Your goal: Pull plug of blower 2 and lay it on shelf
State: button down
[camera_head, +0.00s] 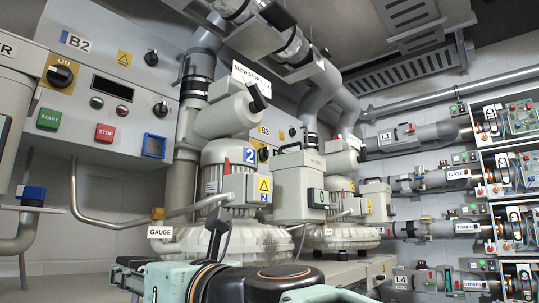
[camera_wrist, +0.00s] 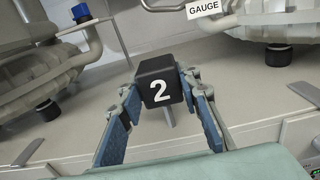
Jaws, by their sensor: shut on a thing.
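A black block-shaped plug marked with a white 2 (camera_wrist: 158,88) sits between the fingertips of my gripper (camera_wrist: 157,76) in the wrist view. Both fingers, with blue pads, are shut on its sides. A short grey stem shows below the plug. Behind it is the pale shelf surface (camera_wrist: 100,85); I cannot tell the gap between them. In the head view, blower 2 (camera_head: 222,168) stands in the middle with blue 2 labels. A dark angled piece (camera_head: 218,221) shows in front of its base; I cannot tell whether it is the plug or a gripper part.
The control panel B2 (camera_head: 90,95) is at the left. A GAUGE tag (camera_head: 160,232) hangs by blower 2's pipe. A blue-capped pipe fitting (camera_head: 32,194) is at far left. Another blower (camera_head: 342,230) stands to the right. Bare shelf (camera_head: 65,285) shows at lower left.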

jog(key=shift+d+f+b, duration=0.1)
jog(key=shift+f+b, duration=1.75)
dwell(0.8)
dwell(0.3)
jog(key=c, duration=1.4)
grip_release()
jog(key=shift+o, duration=0.2)
jog(key=p+v, duration=0.2)
jog(key=v, duration=1.4)
jog(key=shift+f, duration=0.2)
